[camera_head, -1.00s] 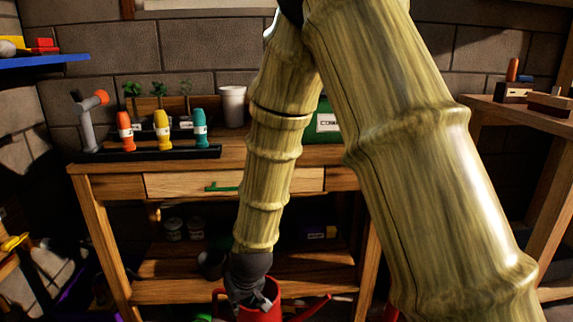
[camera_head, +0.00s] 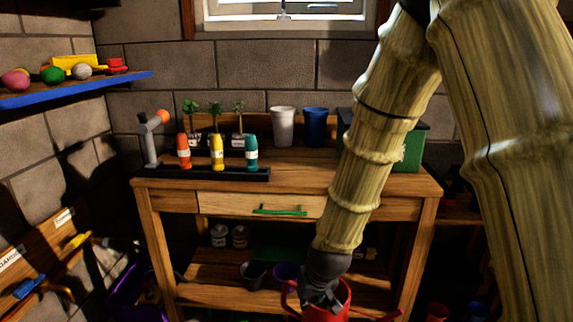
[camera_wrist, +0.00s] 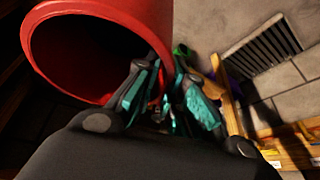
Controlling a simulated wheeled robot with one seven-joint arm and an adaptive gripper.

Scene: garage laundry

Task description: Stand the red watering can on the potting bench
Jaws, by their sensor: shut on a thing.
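The red watering can (camera_head: 337,296) hangs at the bottom of the head view, in front of the potting bench and below its top. Its lower part is cut off by the picture edge. My gripper (camera_head: 318,298) is shut on the can from above, at its left side. In the wrist view the can's open red rim (camera_wrist: 100,97) fills the upper left, beside my gripper's teal-padded fingers (camera_wrist: 165,108). The exact grip point is hard to see there. The potting bench (camera_head: 400,182) is wooden, with a drawer with a green handle and a lower shelf.
A black tray with orange, yellow and teal bottles (camera_head: 217,154) stands at the bench's left. Seedlings, a white cup (camera_head: 283,127), a blue cup (camera_head: 314,126) and a green box (camera_head: 412,148) stand behind. The front middle and right of the top look clear. A blue shelf (camera_head: 80,88) juts from the left wall.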

